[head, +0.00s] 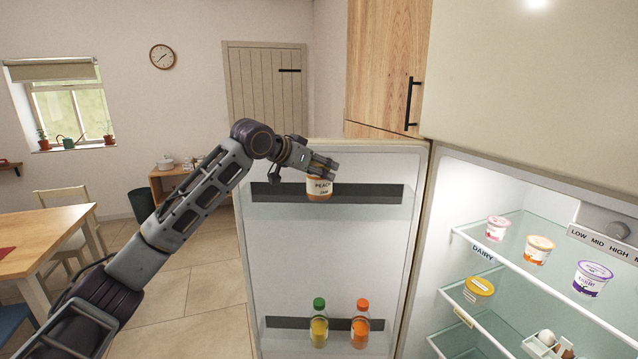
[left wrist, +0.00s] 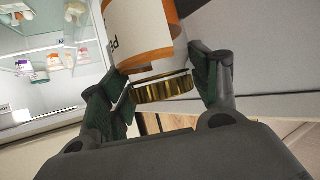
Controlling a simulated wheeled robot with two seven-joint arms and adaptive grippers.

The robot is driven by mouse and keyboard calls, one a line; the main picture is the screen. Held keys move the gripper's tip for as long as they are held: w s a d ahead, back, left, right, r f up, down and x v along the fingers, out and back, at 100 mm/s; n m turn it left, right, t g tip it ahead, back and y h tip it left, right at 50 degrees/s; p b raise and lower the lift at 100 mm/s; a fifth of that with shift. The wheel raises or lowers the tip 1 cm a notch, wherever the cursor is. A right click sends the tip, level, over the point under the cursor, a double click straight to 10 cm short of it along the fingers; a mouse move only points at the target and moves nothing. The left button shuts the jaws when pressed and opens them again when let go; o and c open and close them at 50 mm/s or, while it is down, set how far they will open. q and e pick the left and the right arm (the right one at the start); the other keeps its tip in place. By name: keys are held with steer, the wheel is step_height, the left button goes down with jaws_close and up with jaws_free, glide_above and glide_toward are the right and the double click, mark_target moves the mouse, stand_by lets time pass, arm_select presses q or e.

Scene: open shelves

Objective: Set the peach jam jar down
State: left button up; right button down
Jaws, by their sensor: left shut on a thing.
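The peach jam jar (head: 319,188) has a white label reading "PEACH" and an orange band. It is upright at the upper door shelf (head: 375,194) of the open fridge. In the head view I cannot tell whether its base touches the shelf. My left gripper (head: 322,170) reaches in from the left and is shut on the jar near its top. In the left wrist view the jar (left wrist: 140,32) and its gold lid (left wrist: 162,88) sit between the two fingers (left wrist: 165,85). My right gripper is not in view.
A green-capped bottle (head: 319,325) and an orange-capped bottle (head: 360,326) stand on the lower door shelf. The fridge interior at right holds yogurt cups (head: 591,279), a yellow-lidded tub (head: 479,289) and an egg carton (head: 547,343). The upper door shelf is otherwise clear right of the jar.

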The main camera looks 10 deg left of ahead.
mark_target(310, 178)
arm_select(q)
steer(key=shift+f, duration=2.1)
steer(key=o, duration=1.5)
steer(key=shift+f, duration=0.15)
steer(key=shift+c, duration=0.2)
steer(key=shift+s+a+r, duration=0.25)
steer(key=shift+s+r, duration=0.1)
steer(key=shift+s, duration=0.05)
steer(key=b+v, duration=0.1)
steer(key=v, duration=1)
steer(key=shift+b, duration=0.3)
